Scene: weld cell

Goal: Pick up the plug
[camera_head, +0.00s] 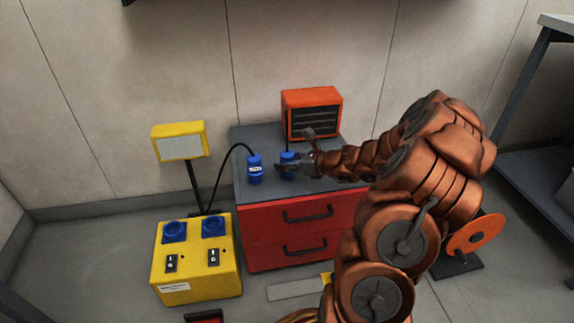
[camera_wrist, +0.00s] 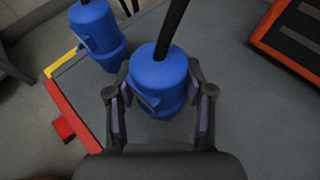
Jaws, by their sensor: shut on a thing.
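A blue plug (camera_wrist: 158,82) with a black cable at its top stands upright between the two fingers of my gripper (camera_wrist: 160,98) in the wrist view. The fingers are shut on its sides. In the head view this plug (camera_head: 287,160) shows partly behind my gripper (camera_head: 294,165), above the grey cabinet top (camera_head: 245,138). I cannot tell whether its base touches the top. A second blue plug (camera_head: 255,170) stands on the cabinet to the left, apart from my gripper, its black cable arching left. It also shows at the upper left of the wrist view (camera_wrist: 97,32).
An orange heater-like box (camera_head: 311,112) stands at the back of the red-drawered cabinet (camera_head: 290,243). A yellow box (camera_head: 197,262) with two blue sockets stands on the floor at left, with a yellow lamp (camera_head: 179,142) behind it. A grey shelf (camera_head: 535,150) stands at right.

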